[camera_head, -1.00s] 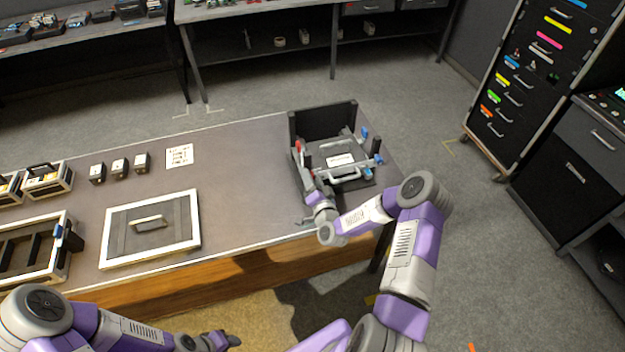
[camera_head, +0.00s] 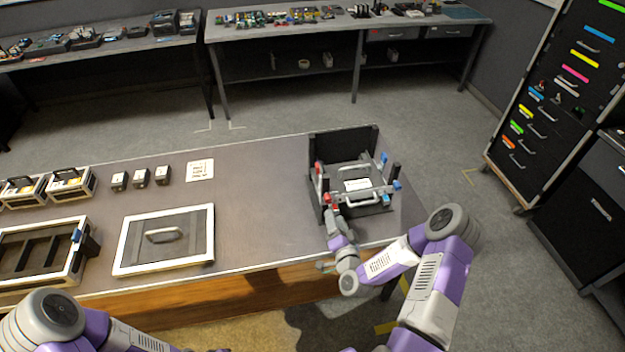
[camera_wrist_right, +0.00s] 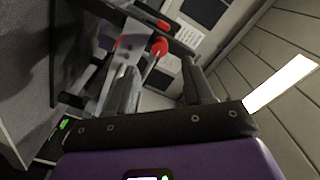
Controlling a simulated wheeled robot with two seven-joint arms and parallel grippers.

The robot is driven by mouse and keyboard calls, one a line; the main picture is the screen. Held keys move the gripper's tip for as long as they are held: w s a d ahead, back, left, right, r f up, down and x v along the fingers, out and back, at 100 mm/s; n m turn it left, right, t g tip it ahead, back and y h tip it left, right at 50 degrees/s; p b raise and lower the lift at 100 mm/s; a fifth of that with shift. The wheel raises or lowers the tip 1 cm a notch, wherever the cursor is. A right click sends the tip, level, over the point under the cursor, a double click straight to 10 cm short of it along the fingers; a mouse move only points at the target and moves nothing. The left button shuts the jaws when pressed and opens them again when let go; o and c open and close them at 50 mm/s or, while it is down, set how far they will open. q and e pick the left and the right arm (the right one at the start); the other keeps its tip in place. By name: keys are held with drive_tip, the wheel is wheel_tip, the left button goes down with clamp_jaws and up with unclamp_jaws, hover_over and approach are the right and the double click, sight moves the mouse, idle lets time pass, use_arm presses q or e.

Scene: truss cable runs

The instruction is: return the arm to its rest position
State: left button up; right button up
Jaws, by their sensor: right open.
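My right arm reaches in from the lower right in the head view. Its gripper (camera_head: 333,213) is at the front left corner of a dark fixture (camera_head: 345,142) on the table, close to a red part (camera_head: 327,197). In the right wrist view the two fingers (camera_wrist_right: 165,95) stand apart with nothing held between them. A red knob (camera_wrist_right: 159,46) shows beyond the fingers; I cannot tell whether they touch anything. My left arm is low at the left in the head view. Its gripper is almost wholly cut off by the bottom edge.
The fixture has a back wall, a handle (camera_head: 362,200) and blue parts (camera_head: 397,185). A white-framed panel (camera_head: 120,245), an open frame (camera_head: 85,262) and small dark blocks (camera_head: 141,177) lie further left. The table is bare between panel and fixture. A drawer cabinet (camera_head: 545,110) stands right.

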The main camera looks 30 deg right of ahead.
drive_tip(key=s+a+f+n+g+y+b, duration=0.1)
drive_tip(key=s+a+f+n+g+y, duration=0.25)
drive_tip(key=a+f, duration=0.4)
drive_tip(key=s+a+f+n+g+y+b, duration=0.1)
drive_tip(key=s+a+f+n+g+y, duration=0.3)
drive_tip(key=a, duration=0.6)
drive_tip(key=s+a+f+n+g, duration=0.1)
drive_tip(key=s+a+f+g, duration=0.1)
drive_tip(key=s+g, duration=0.2)
drive_tip(key=s+a+f+n+g+y, duration=0.1)
drive_tip(key=s+a+f+g, duration=0.2)
drive_tip(key=s, duration=0.7)
drive_tip(key=shift+s+a+f+n+g+b, duration=0.15)
drive_tip(key=shift+a+f+n+g+b, duration=0.2)
drive_tip(key=shift+g, duration=0.9)
drive_tip(key=shift+d+r, duration=0.1)
drive_tip(key=shift+c, duration=0.8)
